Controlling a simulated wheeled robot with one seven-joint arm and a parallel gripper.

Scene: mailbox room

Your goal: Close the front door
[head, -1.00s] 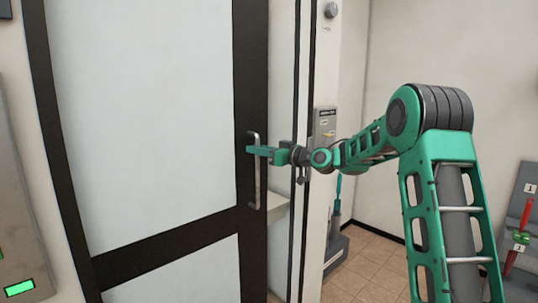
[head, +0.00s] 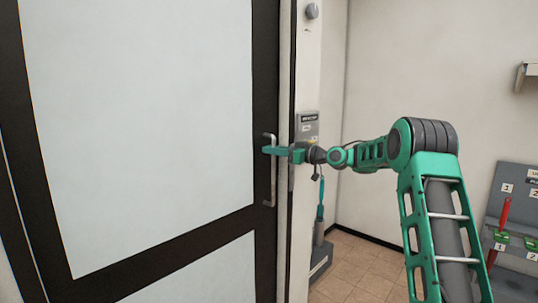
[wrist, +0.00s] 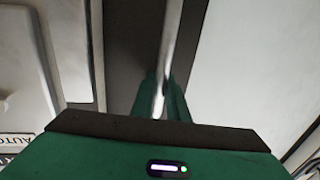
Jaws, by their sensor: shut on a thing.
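The front door (head: 140,110) fills the left half of the head view, with pale panels in a dark frame. Its right edge lies close against the door post, and only a thin light strip shows between them. The metal door handle (head: 272,188) is a vertical bar on the door's right stile. My gripper (head: 272,150) is shut around the upper part of this bar. In the wrist view the bar (wrist: 171,55) runs down between the two green fingers (wrist: 162,100). Whether the door is fully latched cannot be told.
A grey box (head: 307,126) is mounted on the wall right of the door. A tool with a teal handle (head: 320,198) stands in a grey holder (head: 320,260) below it. A grey rack with red and green handles (head: 515,225) is at the far right. Tiled floor shows between.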

